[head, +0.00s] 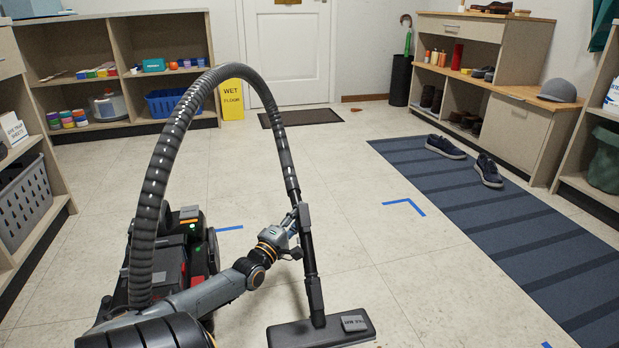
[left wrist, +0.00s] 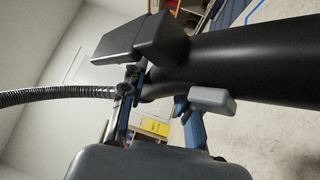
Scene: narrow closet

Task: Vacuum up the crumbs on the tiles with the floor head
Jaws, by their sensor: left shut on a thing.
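The vacuum's floor head (head: 295,336) rests on the pale tiles (head: 345,235) at the bottom of the head view. Its black wand (head: 309,255) rises nearly upright to the ribbed hose (head: 160,170). My left gripper (head: 299,224) is shut on the wand, above the floor head. In the left wrist view the dark wand (left wrist: 240,70) runs between the fingers of my left gripper (left wrist: 180,80). The black and red vacuum body (head: 170,265) stands left of the wand, partly hidden by the hose and my arm. I cannot make out crumbs on the tiles. My right gripper is not in view.
Blue tape corners (head: 405,204) mark the tiles. A striped blue runner (head: 480,205) with two shoes (head: 488,171) lies to the right. Shelves line both sides. A yellow wet-floor sign (head: 232,99) and a dark doormat (head: 301,117) are at the back. The middle floor is clear.

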